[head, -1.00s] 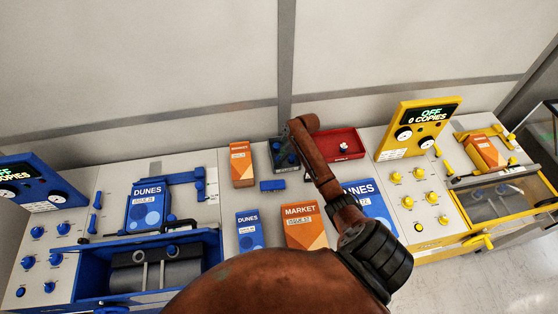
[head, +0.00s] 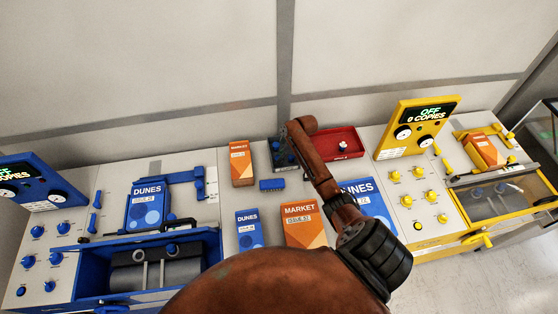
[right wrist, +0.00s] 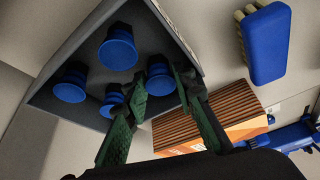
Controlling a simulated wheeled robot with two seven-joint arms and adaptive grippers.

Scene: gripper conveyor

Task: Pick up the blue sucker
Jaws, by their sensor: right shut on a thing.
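Several blue suckers stand in a grey tray (right wrist: 190,45) in the right wrist view; one blue sucker (right wrist: 117,48) is at the top and another (right wrist: 71,84) at the left. My right gripper (right wrist: 160,76) is shut on a blue sucker (right wrist: 158,82), with one green finger on each side of it. That sucker is still within the tray. In the head view the dark tray (head: 277,147) is at the back middle, partly hidden by my right arm, which also hides the fingers. My left gripper is not in view.
A blue brush (head: 272,185) lies in front of the tray, and an orange box (head: 241,163) stands to its left. A red tray (head: 340,142) is on the right. Blue (head: 150,205) and yellow (head: 417,128) machines flank the middle. MARKET (head: 304,224) and DUNES (head: 248,229) boxes lie in front.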

